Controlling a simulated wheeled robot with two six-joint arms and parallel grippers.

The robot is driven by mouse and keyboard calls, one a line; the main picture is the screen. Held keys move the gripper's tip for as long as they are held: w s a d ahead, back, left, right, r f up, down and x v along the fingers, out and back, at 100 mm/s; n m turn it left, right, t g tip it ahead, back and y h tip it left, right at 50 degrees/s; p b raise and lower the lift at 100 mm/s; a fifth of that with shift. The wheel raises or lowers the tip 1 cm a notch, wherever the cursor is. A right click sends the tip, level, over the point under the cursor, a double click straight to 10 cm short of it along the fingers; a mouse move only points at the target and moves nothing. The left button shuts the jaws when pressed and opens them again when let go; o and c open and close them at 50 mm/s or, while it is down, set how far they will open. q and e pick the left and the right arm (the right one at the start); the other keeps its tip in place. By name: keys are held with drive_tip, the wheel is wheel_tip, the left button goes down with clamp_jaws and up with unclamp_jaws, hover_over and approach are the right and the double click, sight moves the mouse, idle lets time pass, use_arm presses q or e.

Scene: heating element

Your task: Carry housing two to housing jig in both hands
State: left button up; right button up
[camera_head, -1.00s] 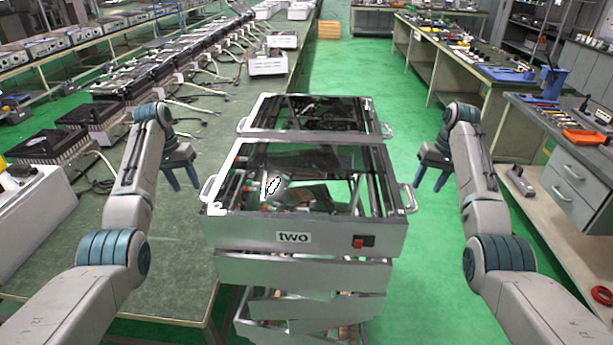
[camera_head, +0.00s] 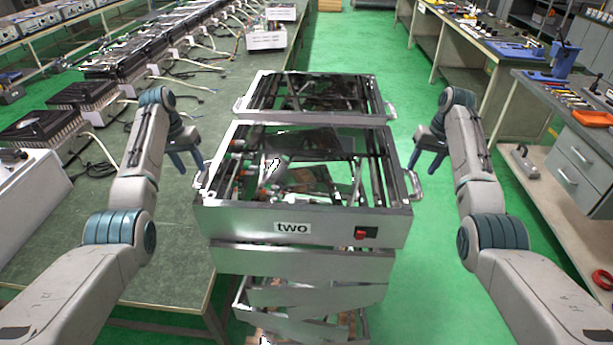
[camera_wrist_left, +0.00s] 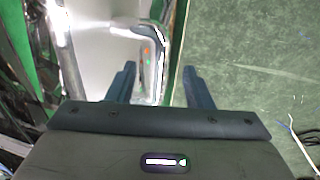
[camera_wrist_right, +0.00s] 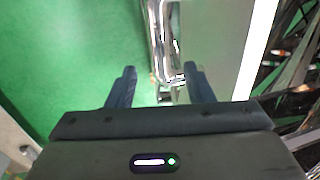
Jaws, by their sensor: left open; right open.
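Housing two (camera_head: 300,229) is an open metal frame with a "two" label and a red switch on its front, on top of a stack of similar housings. It has a handle on each side. My left gripper (camera_head: 188,168) is open beside its left handle (camera_head: 202,180); in the left wrist view the handle (camera_wrist_left: 155,62) shows between the fingers (camera_wrist_left: 158,82). My right gripper (camera_head: 426,162) is open near the right handle (camera_head: 417,186); in the right wrist view the handle (camera_wrist_right: 160,45) shows between the fingers (camera_wrist_right: 158,82). I cannot make out the housing jig.
Another housing (camera_head: 315,95) stands right behind housing two. A long green table (camera_head: 140,255) with finned units and cables runs along the left. Workbenches with tools (camera_head: 565,95) stand at the right. Green floor (camera_head: 440,270) is clear right of the stack.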

sight(196, 177)
use_arm(q)
drive_tip(key=f, duration=0.3)
drive_tip(key=d+f, duration=0.1)
drive_tip(key=shift+s+f, duration=0.25)
drive_tip(key=shift+f, duration=0.15)
use_arm(e)
drive_tip(key=f, duration=0.3)
drive_tip(key=a+f, duration=0.1)
drive_tip(key=shift+s+f, duration=0.25)
drive_tip(key=shift+f, duration=0.1)
use_arm(q)
drive_tip(key=shift+w+f, duration=0.1)
drive_tip(key=shift+f, duration=0.45)
use_arm(e)
drive_tip(key=shift+w+a+f, duration=0.1)
drive_tip(key=shift+w+f, duration=0.05)
drive_tip(key=shift+f, duration=0.45)
use_arm(q)
drive_tip(key=shift+c, duration=1.1)
use_arm(e)
drive_tip(key=shift+r, duration=0.1)
drive_tip(key=shift+c, duration=1.1)
use_arm(q)
drive_tip(key=shift+r, duration=0.1)
clamp_jaws()
use_arm(e)
clamp_jaws()
